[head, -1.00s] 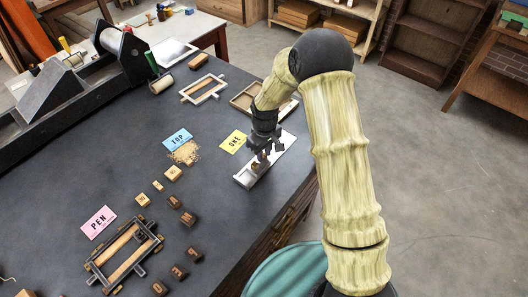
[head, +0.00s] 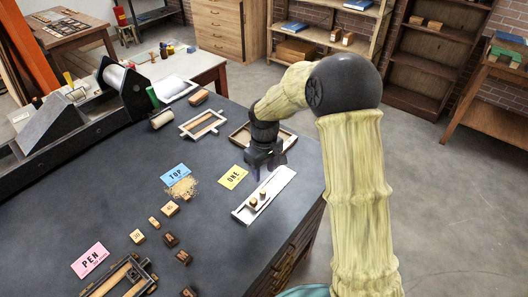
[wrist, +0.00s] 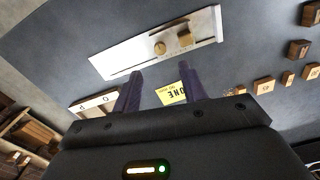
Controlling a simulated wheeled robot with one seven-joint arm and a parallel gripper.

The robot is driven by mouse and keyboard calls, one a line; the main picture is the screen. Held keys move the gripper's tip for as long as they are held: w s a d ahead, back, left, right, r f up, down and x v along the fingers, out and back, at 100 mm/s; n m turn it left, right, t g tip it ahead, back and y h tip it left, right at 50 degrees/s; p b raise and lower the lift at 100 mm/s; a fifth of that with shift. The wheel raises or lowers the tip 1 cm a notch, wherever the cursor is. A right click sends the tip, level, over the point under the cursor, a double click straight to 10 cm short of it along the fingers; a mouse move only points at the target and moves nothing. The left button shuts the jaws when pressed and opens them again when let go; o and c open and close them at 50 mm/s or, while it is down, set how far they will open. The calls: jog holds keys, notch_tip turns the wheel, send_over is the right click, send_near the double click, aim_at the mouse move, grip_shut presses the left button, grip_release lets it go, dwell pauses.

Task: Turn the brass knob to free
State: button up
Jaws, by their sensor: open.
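A pale metal plate (head: 280,184) lies near the table's right edge; it also shows in the wrist view (wrist: 120,57). Two small brass-coloured pieces stand on it: a round knob (wrist: 160,48) and a blockier piece (wrist: 184,38). In the head view the two pieces (head: 253,203) sit close together near the plate's front end. I cannot read any marking by the knob. My gripper (head: 265,172) is open and empty, above and behind the pieces and apart from them. In the wrist view its two dark fingers (wrist: 161,84) point toward the plate with nothing between them.
A yellow ONE card (head: 232,177) lies left of the plate. A wooden tray (head: 236,133) lies behind my gripper. Blue TOP (head: 175,173) and pink PEN (head: 89,260) cards, several wooden blocks and a frame (head: 120,277) lie left. The table around the plate is mostly clear.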

notch_tip(320, 180, up, 8)
jog(key=shift+r+b, duration=0.2)
jog(key=shift+b, duration=0.2)
jog(key=shift+w, duration=0.1)
jog(key=s+d+f+m+t, duration=0.2)
jog(key=s+d+m, duration=0.6)
jog(key=s+d, duration=0.7)
jog(key=s, duration=0.3)
jog(key=shift+s+f+m+t, duration=0.35)
jog(key=shift+s+m+t, duration=0.05)
